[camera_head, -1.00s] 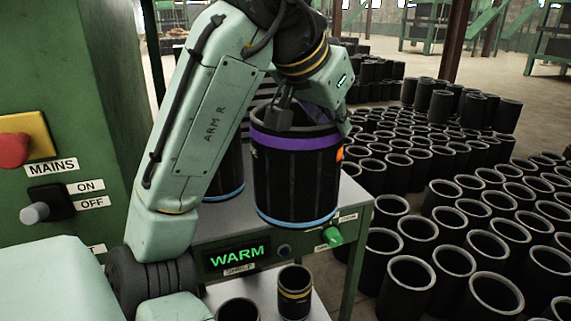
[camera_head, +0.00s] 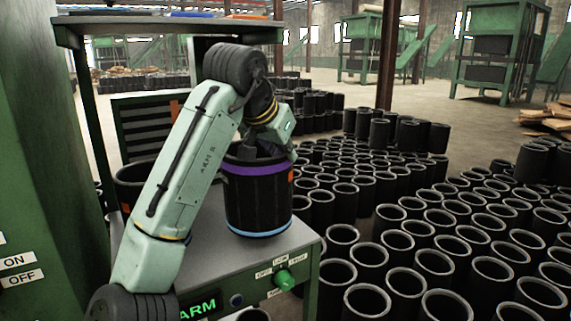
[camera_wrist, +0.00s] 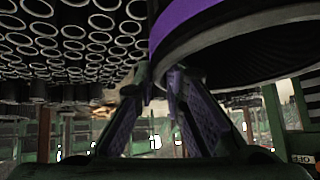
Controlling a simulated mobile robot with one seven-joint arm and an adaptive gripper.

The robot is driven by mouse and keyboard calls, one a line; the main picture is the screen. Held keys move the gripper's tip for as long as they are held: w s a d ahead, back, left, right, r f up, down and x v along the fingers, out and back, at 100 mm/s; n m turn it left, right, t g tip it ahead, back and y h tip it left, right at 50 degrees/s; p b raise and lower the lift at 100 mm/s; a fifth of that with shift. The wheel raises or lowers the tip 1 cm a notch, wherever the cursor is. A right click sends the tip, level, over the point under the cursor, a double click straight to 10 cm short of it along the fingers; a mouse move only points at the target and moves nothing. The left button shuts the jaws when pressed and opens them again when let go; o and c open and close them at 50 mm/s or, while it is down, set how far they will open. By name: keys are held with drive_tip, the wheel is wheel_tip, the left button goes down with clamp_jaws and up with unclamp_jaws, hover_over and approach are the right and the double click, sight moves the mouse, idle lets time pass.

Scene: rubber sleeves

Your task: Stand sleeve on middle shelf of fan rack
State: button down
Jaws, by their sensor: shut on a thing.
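The black rubber sleeve (camera_head: 258,205), with a purple band near its top and a blue band at its foot, is upright over the grey middle shelf (camera_head: 215,275) of the green rack. I cannot tell whether its foot touches the shelf. My gripper (camera_head: 272,150) is at the sleeve's upper rim, shut on its wall; the fingertips are partly hidden. In the wrist view the sleeve's purple-banded end (camera_wrist: 185,22) fills the upper right, above the gripper fingers (camera_wrist: 160,85).
Another dark sleeve (camera_head: 128,175) stands behind my arm on the left. The top shelf (camera_head: 170,24) is overhead. A green knob (camera_head: 285,280) and a lit display (camera_head: 198,305) are on the shelf's front. Many dark sleeves (camera_head: 440,225) cover the floor at right.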

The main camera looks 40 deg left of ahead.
drive_tip(key=shift+w+a+f, duration=0.15)
drive_tip(key=shift+w+f, duration=0.1)
drive_tip(key=shift+f, duration=0.6)
drive_tip(key=shift+w+a+f, duration=0.1)
drive_tip(key=shift+w+f, duration=0.15)
drive_tip(key=shift+f, duration=0.7)
drive_tip(key=c, duration=1.6)
unclamp_jaws()
drive_tip(key=shift+f, duration=0.1)
drive_tip(key=shift+c, duration=0.2)
